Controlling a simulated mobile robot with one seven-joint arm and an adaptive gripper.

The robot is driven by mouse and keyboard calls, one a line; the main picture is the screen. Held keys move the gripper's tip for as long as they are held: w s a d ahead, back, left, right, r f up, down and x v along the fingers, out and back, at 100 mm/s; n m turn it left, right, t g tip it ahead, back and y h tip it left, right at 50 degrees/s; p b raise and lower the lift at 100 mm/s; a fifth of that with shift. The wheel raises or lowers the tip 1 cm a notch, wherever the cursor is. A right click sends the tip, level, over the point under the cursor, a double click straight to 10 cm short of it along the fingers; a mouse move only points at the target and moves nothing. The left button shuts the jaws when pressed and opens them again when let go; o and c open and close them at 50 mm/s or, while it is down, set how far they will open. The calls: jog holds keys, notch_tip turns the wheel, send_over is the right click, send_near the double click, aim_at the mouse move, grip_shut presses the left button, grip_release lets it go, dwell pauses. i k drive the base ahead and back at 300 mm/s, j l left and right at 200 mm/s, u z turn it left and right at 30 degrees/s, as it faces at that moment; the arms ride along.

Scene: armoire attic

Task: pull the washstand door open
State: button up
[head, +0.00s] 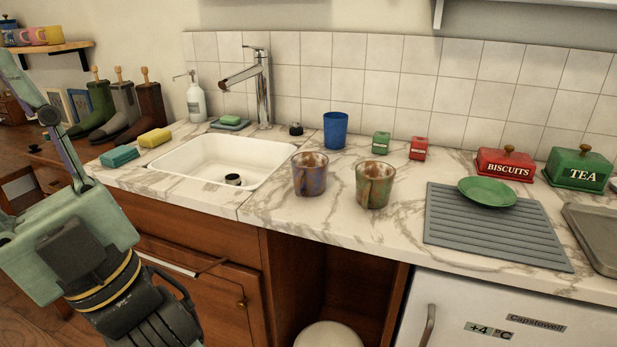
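The washstand is the brown wooden cabinet (190,235) under the marble top and white sink. Its door (215,300) is at the lower left, with a small brass knob (242,304) near its right edge. A pale strip and a thin dark line show along the top of the door. I cannot tell whether it is slightly ajar. My arm comes in from the left edge and covers the door's left part. My gripper (165,318) is dark, left of the knob and apart from it in the picture. The lower frame edge cuts it off, so its fingertips are unclear.
Two mottled mugs (310,178) (375,187) and a blue cup (335,130) stand on the counter. An open bay with a pale round object (329,336) is right of the door, then a white fridge (500,310). Boots (100,108) stand at the left.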

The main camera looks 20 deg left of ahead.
aim_at(229, 300)
jog(key=u, duration=1.35)
jog(key=l+z, duration=0.15)
jog(key=l, duration=0.2)
